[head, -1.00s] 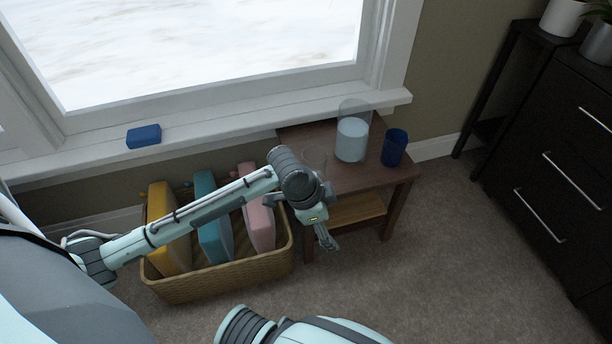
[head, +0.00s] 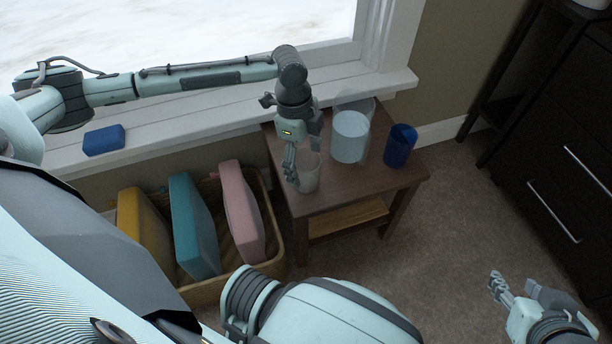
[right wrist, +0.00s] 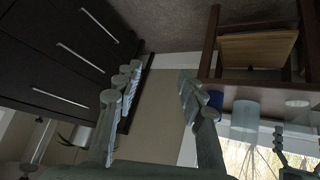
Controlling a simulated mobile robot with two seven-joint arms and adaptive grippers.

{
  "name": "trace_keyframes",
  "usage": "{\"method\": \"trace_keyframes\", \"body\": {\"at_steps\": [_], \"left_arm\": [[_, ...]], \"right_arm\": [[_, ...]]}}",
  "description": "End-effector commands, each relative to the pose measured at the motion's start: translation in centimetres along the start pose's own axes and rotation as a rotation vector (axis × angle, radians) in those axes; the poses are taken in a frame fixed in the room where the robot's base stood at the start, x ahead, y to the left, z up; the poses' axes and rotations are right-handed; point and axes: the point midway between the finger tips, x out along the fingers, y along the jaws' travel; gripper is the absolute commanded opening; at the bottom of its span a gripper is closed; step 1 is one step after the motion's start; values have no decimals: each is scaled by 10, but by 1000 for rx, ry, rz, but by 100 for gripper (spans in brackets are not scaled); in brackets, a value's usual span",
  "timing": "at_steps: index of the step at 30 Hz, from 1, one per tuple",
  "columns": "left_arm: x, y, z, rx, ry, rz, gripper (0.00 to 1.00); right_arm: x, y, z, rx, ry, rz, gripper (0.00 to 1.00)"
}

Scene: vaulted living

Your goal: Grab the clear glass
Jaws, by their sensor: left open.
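The clear glass (head: 308,176) stands upright on the front left of the small brown side table (head: 335,190). My left gripper (head: 304,164) is open and comes down over the glass from above, with one finger at its left side and the other near its back right. The head view does not show clearly whether the fingers touch it. My right gripper (head: 520,288) is open and empty, low at the right of the head view; its spread fingers also show in the right wrist view (right wrist: 160,82).
A pitcher (head: 350,138) with pale contents stands right of the glass, and a blue cup (head: 400,146) stands farther right. A wicker basket (head: 274,240) with pink, teal and yellow items sits left of the table. A blue block (head: 104,140) lies on the windowsill. A dark dresser (head: 560,150) stands right.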

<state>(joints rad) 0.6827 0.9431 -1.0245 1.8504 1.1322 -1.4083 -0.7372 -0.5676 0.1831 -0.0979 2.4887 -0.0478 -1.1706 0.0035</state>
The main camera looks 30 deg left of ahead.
Motion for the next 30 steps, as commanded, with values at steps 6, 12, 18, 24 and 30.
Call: {"method": "trace_keyframes", "body": {"at_steps": [6,12,18,24,30], "left_arm": [[22,0,-1,0,1,-1,81],[23,0,-1,1,1,-2,81],[22,0,-1,1,1,-2,62],[22,0,-1,0,1,-2,37],[22,0,-1,0,1,-3,20]], "right_arm": [[2,-11,-22,1,99,-23,40],[1,-12,-24,1,107,-25,40],[1,-12,-23,1,106,-24,40],[1,-12,-23,1,105,-25,40],[1,-12,-23,1,104,-25,40]]}}
